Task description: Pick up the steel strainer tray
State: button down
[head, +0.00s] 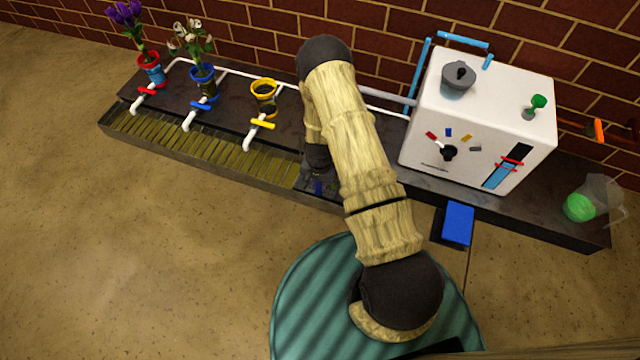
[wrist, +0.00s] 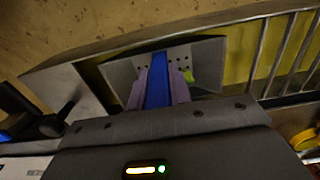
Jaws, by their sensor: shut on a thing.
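The steel strainer tray (wrist: 208,52) is a grey, perforated, shallow tray with an upright blue handle (wrist: 157,82). In the wrist view my gripper (wrist: 158,90) has its two purple-grey fingers on either side of the handle, shut on it. In the head view the tray (head: 306,184) is a dark patch at the right end of the slatted trough, mostly hidden by my arm. My gripper (head: 318,178) is partly hidden there too. I cannot tell whether the tray rests in the trough or is slightly raised. A small yellow-green bit (wrist: 188,76) shows in the tray.
The slatted drain trough (head: 200,155) runs left below several taps. Red, blue and yellow pots (head: 264,97) stand behind it, two with flowers. A white machine (head: 480,120) stands right, with a blue block (head: 458,224) before it. A clear jug (head: 590,200) is far right.

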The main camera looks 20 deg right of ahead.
notch_tip(320, 180, up, 16)
jog(key=p, duration=0.8)
jog(key=shift+f, duration=0.1)
notch_tip(320, 180, up, 10)
jog(key=p, duration=0.9)
dwell(0.7)
